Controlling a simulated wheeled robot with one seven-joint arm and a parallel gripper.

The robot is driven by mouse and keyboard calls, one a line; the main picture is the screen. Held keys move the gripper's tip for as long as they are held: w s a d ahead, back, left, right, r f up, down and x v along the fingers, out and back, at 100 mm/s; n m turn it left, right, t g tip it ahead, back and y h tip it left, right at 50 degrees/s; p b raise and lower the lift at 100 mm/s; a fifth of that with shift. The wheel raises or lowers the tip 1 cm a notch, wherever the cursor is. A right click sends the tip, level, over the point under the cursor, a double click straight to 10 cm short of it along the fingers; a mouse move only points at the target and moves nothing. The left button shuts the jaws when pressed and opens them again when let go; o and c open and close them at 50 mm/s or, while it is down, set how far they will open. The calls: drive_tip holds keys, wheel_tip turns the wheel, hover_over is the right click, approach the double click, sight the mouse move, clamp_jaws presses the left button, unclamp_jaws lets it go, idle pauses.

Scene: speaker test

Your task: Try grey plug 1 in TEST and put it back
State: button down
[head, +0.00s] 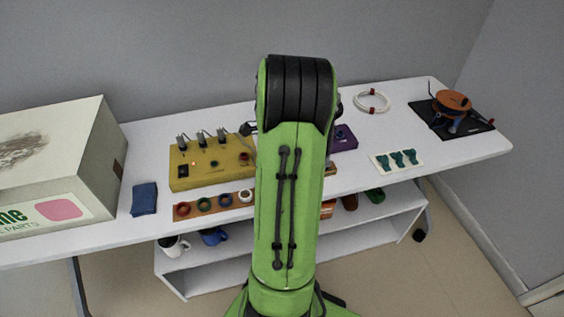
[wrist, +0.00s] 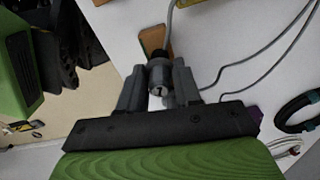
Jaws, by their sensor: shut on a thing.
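My gripper (wrist: 158,76) shows in the wrist view, shut on a grey plug with a dark mark on its face (wrist: 157,82). The plug's black end and a grey cable (wrist: 170,18) extend beyond the fingers. In the head view my arm hides the gripper and the held plug. The yellow box (head: 181,184) stands on the table at left, with several dark plug-like parts along its back and a small red light. I cannot read a TEST label. Whether the held plug touches anything is not clear.
A purple block (head: 346,136) is right of my arm. A white card with teal pieces (head: 379,165), a white coil (head: 371,109) and a black mat (head: 425,113) lie further right. A wooden strip with coloured rings (head: 214,209), a blue item (head: 144,200) and a large box (head: 103,150) are left.

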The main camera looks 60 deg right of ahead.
drive_tip(key=shift+f+b, duration=0.55)
drive_tip(key=shift+f, duration=0.3)
drive_tip(key=c, duration=0.7)
unclamp_jaws()
drive_tip(key=shift+r, duration=0.15)
wheel_tip(320, 180, up, 8)
drive_tip(key=p, duration=0.6)
drive_tip(key=shift+f+p, duration=0.25)
drive_tip(key=shift+p, duration=0.15)
drive_tip(key=shift+f, duration=0.1)
